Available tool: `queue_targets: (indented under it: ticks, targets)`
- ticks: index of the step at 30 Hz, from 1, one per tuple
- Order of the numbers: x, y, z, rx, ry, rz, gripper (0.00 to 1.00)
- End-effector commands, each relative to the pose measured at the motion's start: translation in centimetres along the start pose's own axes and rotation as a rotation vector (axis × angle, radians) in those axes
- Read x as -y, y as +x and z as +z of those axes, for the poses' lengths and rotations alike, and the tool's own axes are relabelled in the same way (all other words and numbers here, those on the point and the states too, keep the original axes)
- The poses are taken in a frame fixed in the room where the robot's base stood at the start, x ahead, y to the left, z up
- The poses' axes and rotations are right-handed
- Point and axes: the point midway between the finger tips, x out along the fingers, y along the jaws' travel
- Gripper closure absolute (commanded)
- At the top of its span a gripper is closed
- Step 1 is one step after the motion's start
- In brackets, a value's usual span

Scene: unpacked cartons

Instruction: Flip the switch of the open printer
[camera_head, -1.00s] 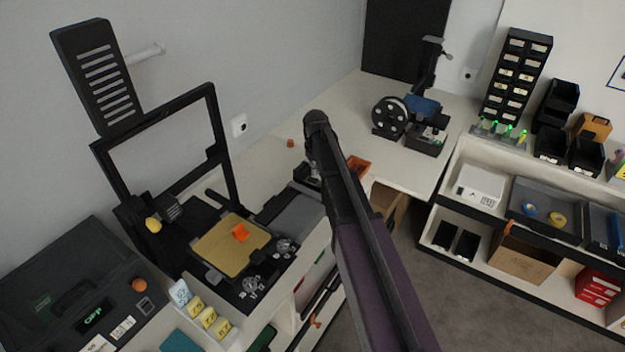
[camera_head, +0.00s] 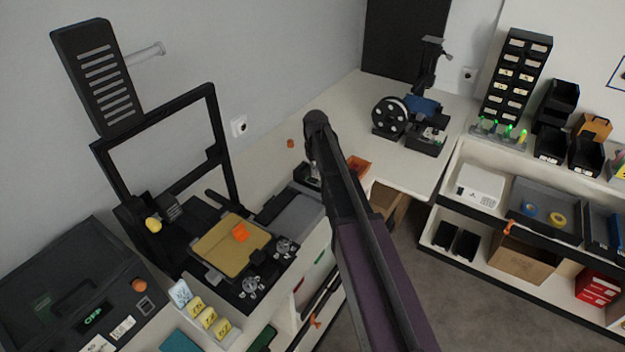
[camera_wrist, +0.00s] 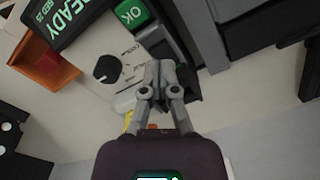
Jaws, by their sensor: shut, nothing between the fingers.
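The open printer (camera_head: 215,150) stands at the left in the head view, with a black frame, a gold bed (camera_head: 222,255) and a small orange piece (camera_head: 240,232) on it. In the wrist view my gripper (camera_wrist: 158,66) is shut and empty. Its tips are over the edge of a pale control panel (camera_wrist: 90,45) with a black round knob (camera_wrist: 107,68), a green OK button (camera_wrist: 132,14) and a READY display (camera_wrist: 66,16). A dark grey part lies just beyond the fingertips; I cannot tell whether it is the switch or whether they touch. In the head view my arm hides the gripper.
A dark machine (camera_head: 75,290) with an OFF display is at the lower left. An orange tray (camera_wrist: 45,65) lies beside the panel. A microscope-like device (camera_head: 425,105) and a spool (camera_head: 390,116) stand farther back.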

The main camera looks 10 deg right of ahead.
Motion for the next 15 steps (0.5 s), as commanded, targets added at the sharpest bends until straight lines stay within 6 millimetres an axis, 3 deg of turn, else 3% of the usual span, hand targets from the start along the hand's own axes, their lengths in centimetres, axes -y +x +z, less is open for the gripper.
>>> queue_targets:
  ticks: [15]
  targets:
    - [0.0, 0.56, 0.0, 0.0, 0.0, 0.0, 1.0]
